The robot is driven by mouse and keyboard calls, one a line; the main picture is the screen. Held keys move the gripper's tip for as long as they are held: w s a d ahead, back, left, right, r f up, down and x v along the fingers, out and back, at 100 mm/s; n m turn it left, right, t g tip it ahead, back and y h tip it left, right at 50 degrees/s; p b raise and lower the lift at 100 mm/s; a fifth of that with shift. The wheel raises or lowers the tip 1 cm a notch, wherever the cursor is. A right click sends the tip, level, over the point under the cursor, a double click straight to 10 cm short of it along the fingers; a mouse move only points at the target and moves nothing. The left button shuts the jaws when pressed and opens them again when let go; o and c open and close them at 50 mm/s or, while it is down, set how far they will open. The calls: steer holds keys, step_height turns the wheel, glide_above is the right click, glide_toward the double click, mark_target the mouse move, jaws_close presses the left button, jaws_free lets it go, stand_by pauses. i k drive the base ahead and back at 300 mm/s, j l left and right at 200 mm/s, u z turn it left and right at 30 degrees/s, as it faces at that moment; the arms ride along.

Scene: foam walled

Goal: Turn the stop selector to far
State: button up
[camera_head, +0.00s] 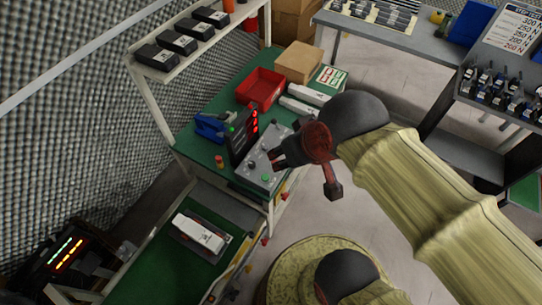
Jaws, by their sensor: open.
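A grey control panel (256,174) with several small knobs and buttons sits on the green bench, in front of a black display (243,138) with red digits. A green button (265,178) shows near its front edge. The stop selector must be one of the small controls, but I cannot tell which, and its setting is too small to read. My gripper (275,158) is dark with a red body and reaches in from the right. It is open and empty, over the right part of the panel, and hides some of the controls. I cannot tell its height above the panel.
A shelf (182,58) with black boxes overhangs the left side. A lower green table (165,268) stands in front.

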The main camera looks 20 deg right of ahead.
mark_target(265, 147)
steer(key=i+l+u, duration=0.2)
steer(key=l, duration=0.25)
steer(key=i+l+u, duration=0.2)
steer(key=l, duration=0.2)
steer(key=l+u, duration=0.2)
steer(key=l, duration=0.25)
